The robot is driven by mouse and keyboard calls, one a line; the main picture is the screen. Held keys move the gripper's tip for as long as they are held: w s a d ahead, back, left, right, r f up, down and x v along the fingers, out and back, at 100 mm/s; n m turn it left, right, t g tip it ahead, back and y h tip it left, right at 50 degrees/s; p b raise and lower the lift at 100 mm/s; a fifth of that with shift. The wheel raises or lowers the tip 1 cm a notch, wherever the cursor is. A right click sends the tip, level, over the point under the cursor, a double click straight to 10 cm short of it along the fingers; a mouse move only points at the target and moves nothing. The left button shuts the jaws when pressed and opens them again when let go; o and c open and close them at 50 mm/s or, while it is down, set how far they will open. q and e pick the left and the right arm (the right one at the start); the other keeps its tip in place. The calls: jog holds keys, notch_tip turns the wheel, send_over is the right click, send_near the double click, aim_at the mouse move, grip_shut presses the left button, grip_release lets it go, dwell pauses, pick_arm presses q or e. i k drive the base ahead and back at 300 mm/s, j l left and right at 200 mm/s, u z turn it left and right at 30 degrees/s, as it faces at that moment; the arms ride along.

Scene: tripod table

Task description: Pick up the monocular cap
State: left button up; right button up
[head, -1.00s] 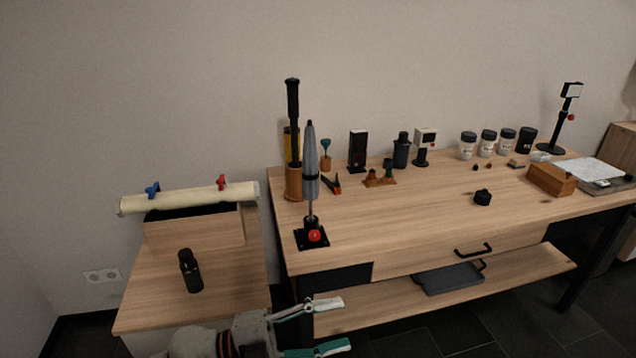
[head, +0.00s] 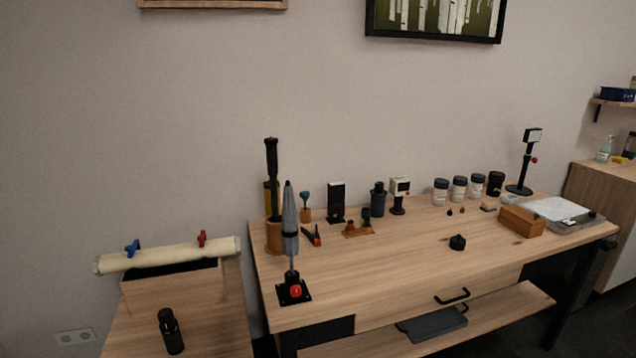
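A small round black piece with a raised top, which looks like the monocular cap (head: 457,242), lies on the open middle-right part of the wooden table (head: 400,265). Neither of my grippers is in the head view now.
A grey pointed device on a black base (head: 294,291) stands at the table's left front. A wooden box (head: 521,221) and a grey tray (head: 569,222) are at the right. Jars (head: 440,192) and small tools line the back. Bare tabletop surrounds the black piece.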

aim_at(457, 242)
jog(key=i+l+z, duration=0.15)
jog(key=l, duration=0.25)
jog(key=i+l+z, duration=0.15)
jog(key=l, duration=0.3)
jog(key=i+l+z, duration=0.1)
jog(key=i+l, duration=0.15)
jog(key=l, duration=0.1)
